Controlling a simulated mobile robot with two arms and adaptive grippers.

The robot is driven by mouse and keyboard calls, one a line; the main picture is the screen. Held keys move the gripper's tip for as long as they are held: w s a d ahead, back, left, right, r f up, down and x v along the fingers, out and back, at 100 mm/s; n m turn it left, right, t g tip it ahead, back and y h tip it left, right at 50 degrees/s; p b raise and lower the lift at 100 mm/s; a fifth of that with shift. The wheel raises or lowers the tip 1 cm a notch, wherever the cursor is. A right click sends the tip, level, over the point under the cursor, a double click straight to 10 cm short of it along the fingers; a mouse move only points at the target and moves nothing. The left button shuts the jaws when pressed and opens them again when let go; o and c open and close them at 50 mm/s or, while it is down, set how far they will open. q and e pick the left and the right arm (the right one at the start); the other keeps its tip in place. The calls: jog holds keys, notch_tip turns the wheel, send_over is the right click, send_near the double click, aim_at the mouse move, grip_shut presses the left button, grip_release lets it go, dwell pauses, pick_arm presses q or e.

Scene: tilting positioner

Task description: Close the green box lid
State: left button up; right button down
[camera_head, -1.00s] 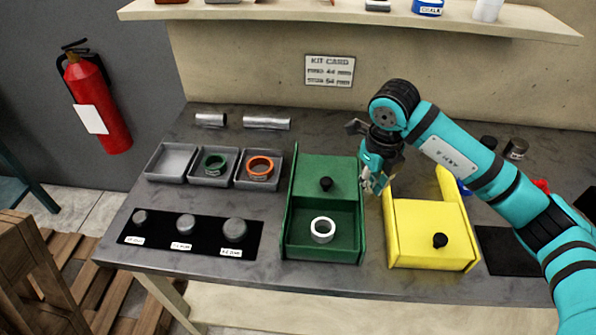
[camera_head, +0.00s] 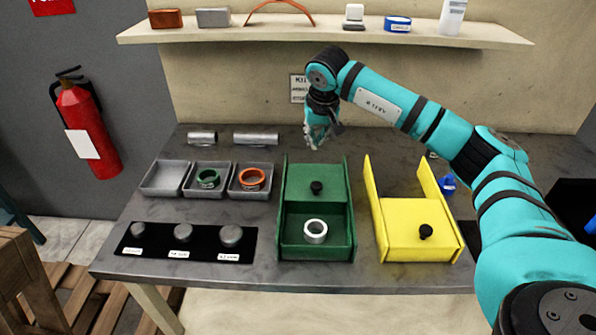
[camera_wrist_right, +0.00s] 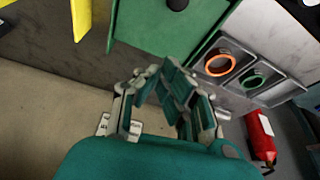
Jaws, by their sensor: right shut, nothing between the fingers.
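The green box (camera_head: 317,251) stands on the table with its front part open. A white ring (camera_head: 315,231) lies inside that open part. The green lid (camera_head: 312,185) with its black knob (camera_head: 316,188) covers the rear part of the box. My right gripper (camera_head: 318,142) is shut and empty, above and behind the rear end of the green box, apart from the lid. In the right wrist view the gripper (camera_wrist_right: 180,85) shows close up, with the green box (camera_wrist_right: 165,35) beyond it at the top. My left gripper is not in view.
A yellow box (camera_head: 418,245) with a black knob stands right of the green box. Grey trays (camera_head: 165,178) holding a green ring and an orange ring are at left, near a black strip with several knobs (camera_head: 183,232). A shelf (camera_head: 330,36) hangs above the back.

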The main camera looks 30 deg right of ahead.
jog(key=p, duration=0.3)
send_over(314, 180)
jog(key=w, duration=0.2)
jog(key=f, duration=0.9)
jog(key=shift+s+d+f, duration=0.15)
jog(key=shift+d+f, duration=0.15)
jog(key=shift+d, duration=0.05)
jog(key=s+p, duration=0.1)
jog(key=s+a+p, duration=0.1)
jog(key=shift+s+f, duration=0.1)
jog(key=shift+s, duration=0.3)
jog(key=shift+s+a+f, duration=0.1)
jog(key=shift+s+a, duration=0.1)
jog(key=shift+s, duration=0.2)
jog(key=shift+w+f, duration=0.1)
